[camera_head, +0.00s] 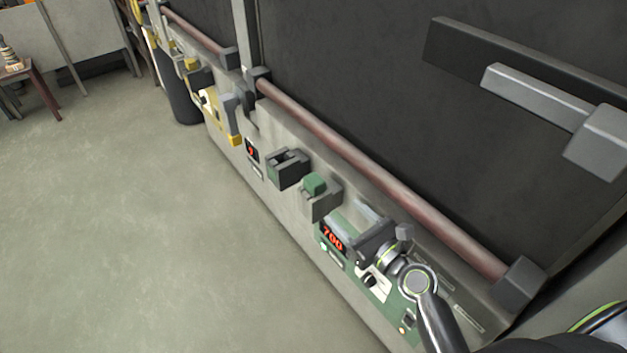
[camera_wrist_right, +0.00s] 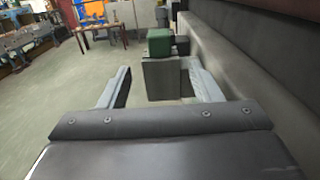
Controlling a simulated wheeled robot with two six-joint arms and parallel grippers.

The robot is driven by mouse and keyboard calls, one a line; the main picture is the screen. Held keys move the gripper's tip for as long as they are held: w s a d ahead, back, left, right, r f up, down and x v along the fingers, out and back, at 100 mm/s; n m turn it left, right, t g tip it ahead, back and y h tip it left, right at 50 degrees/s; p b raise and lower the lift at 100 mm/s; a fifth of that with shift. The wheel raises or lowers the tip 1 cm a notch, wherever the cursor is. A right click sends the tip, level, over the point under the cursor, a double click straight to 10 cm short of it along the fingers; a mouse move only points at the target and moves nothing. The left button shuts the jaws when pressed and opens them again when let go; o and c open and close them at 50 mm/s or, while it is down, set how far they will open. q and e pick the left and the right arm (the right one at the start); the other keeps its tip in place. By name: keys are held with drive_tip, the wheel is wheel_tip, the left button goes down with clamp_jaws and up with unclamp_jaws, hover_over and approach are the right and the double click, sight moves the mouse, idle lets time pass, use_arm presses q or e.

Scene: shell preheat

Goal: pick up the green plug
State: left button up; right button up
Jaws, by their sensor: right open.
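The green plug (camera_head: 315,184) sits in a grey holder (camera_head: 320,204) on the front of the machine, in the middle of the head view. In the right wrist view the green plug (camera_wrist_right: 160,43) stands on top of the grey holder (camera_wrist_right: 161,80), straight ahead. My right gripper (camera_head: 352,222) is beside the holder, to its lower right in the head view. In the right wrist view its two fingers (camera_wrist_right: 162,88) are spread apart with nothing held, and the plug is beyond them. My left gripper is in neither view.
A display reading 700 (camera_head: 333,238) sits below my right gripper. A long reddish bar (camera_head: 375,170) runs along the machine above the holders. The floor (camera_head: 150,240) at left is clear.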

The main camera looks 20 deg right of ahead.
sight(321, 190)
drive_tip(key=x, duration=0.4)
drive_tip(key=shift+r+p, duration=0.15)
drive_tip(key=shift+p, duration=0.15)
drive_tip(key=x, duration=0.4)
drive_tip(key=shift+f, duration=0.25)
drive_tip(key=shift+w+a, duration=0.2)
drive_tip(key=shift+w, duration=0.25)
drive_tip(key=shift+w+a+p, duration=0.15)
drive_tip(key=shift+w+p, duration=0.15)
drive_tip(key=x, duration=0.4)
drive_tip(key=shift+w+f, duration=0.15)
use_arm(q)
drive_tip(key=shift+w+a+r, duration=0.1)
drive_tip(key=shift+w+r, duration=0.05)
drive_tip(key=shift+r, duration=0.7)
use_arm(e)
drive_tip(key=shift+c, duration=1)
drive_tip(key=c, duration=0.9)
